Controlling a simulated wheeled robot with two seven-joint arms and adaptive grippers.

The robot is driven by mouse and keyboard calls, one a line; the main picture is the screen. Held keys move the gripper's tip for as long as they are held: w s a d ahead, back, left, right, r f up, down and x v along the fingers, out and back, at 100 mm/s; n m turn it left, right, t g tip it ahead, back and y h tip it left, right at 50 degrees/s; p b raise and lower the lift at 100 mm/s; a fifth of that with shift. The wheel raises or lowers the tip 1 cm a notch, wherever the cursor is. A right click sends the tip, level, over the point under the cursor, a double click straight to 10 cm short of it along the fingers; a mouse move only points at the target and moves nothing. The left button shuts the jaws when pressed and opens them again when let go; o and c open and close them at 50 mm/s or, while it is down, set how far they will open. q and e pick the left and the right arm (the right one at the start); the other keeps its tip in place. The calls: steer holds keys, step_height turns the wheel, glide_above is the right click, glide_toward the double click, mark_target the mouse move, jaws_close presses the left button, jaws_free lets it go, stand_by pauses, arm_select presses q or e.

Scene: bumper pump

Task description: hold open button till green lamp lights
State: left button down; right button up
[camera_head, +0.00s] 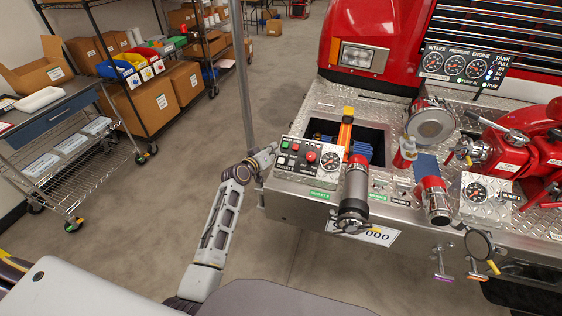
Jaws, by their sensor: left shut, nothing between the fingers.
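A small control panel (308,161) sits on the left end of the truck's bumper. I cannot tell which piece is the open button or the green lamp, or whether a lamp is lit. My left gripper (268,156) is shut and empty, at the panel's left edge. I cannot tell whether its fingertips touch the panel. My right gripper is not in view.
A red outlet pipe (354,190) stands right of the panel, by an open bumper well with a yellow-orange handle (346,125). Gauges and red valves fill the bumper's right side. A thin grey post (244,80) rises behind my left gripper. Open floor lies left of the bumper.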

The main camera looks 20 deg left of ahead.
arm_select(q)
steer(key=shift+w+f, duration=0.1)
steer(key=shift+f, duration=0.1)
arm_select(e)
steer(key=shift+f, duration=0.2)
arm_select(q)
steer(key=b, duration=0.7)
glide_above(281, 161)
steer(key=s+a, duration=0.1)
steer(key=s, duration=0.2)
steer(key=shift+f, duration=2.85)
steer(key=shift+w+f+b, duration=0.4)
steer(key=shift+f, duration=0.15)
steer(key=shift+w+f, duration=0.1)
steer(key=shift+f, duration=0.05)
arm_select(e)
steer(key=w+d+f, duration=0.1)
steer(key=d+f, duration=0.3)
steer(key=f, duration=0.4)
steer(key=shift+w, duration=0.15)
